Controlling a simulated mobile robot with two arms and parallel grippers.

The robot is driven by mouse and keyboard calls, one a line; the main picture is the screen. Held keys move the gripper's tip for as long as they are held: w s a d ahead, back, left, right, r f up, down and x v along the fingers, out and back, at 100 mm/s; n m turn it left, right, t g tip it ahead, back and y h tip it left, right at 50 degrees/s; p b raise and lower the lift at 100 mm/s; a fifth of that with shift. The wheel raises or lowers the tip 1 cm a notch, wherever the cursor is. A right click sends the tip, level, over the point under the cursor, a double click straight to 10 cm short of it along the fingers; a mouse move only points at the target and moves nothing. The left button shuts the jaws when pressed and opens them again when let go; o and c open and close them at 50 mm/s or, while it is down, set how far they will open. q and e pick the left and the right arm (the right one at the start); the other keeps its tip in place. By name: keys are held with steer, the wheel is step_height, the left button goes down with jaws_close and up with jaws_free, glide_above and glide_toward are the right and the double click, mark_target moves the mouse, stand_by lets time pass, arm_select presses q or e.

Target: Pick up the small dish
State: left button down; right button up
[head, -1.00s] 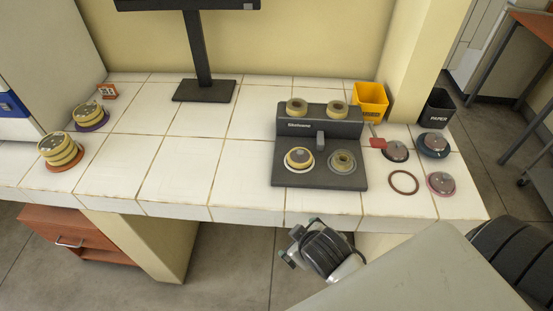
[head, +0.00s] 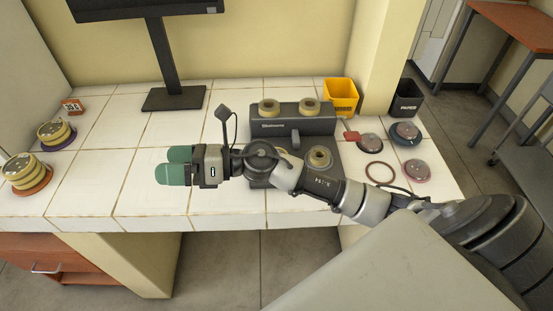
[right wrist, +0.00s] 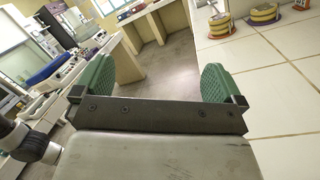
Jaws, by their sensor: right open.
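Several small dishes stand on the white tiled bench. At the left, one stack of yellowish dishes (head: 54,132) sits on a purple ring and another stack (head: 22,169) sits on an orange ring. At the right are a dark-rimmed dish (head: 370,142), a dark blue-rimmed dish (head: 405,132) and a pink-rimmed dish (head: 416,170). Which one is the small dish, I cannot tell. My right gripper (head: 173,165) is open and empty over the bench, pointing left, well apart from the stacks. Its green fingers (right wrist: 157,85) frame the right wrist view, where the orange-ring stack (right wrist: 220,28) shows beyond.
A dark device (head: 291,127) with round holders stands behind my right arm, which hides part of it. A monitor stand (head: 174,98), a yellow bin (head: 341,95) and a black bin (head: 406,99) stand farther back. The bench's middle left is clear.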

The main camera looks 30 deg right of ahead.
steer(key=w+d+f+n+g+h, duration=0.2)
steer(key=d+f+n+g+h, duration=0.6)
steer(key=n, duration=0.4)
steer(key=d+h, duration=0.3)
steer(key=d, duration=0.2)
steer(key=d+r+n+h, duration=0.1)
steer(key=d+h, duration=0.2)
steer(key=d, duration=0.3)
steer(key=w+d+r+h, duration=0.1)
steer(key=d+h, duration=0.2)
steer(key=d, duration=0.3)
steer(key=shift+d+r+n+g, duration=0.1)
steer(key=shift+d+n+g, duration=0.05)
steer(key=shift+n+g, duration=0.15)
steer(key=shift+d+f, duration=0.15)
steer(key=shift+f, duration=0.2)
step_height(320, 180, down, 4)
steer(key=shift+f+p, duration=0.2)
steer(key=shift+p, duration=0.25)
step_height(320, 180, down, 4)
steer(key=shift+w+f+p, duration=0.1)
steer(key=shift+p, duration=0.85)
steer(key=shift+f, duration=0.65)
steer(key=c, duration=1.1)
steer(key=shift+w+r, duration=0.1)
steer(key=shift+r, duration=0.05)
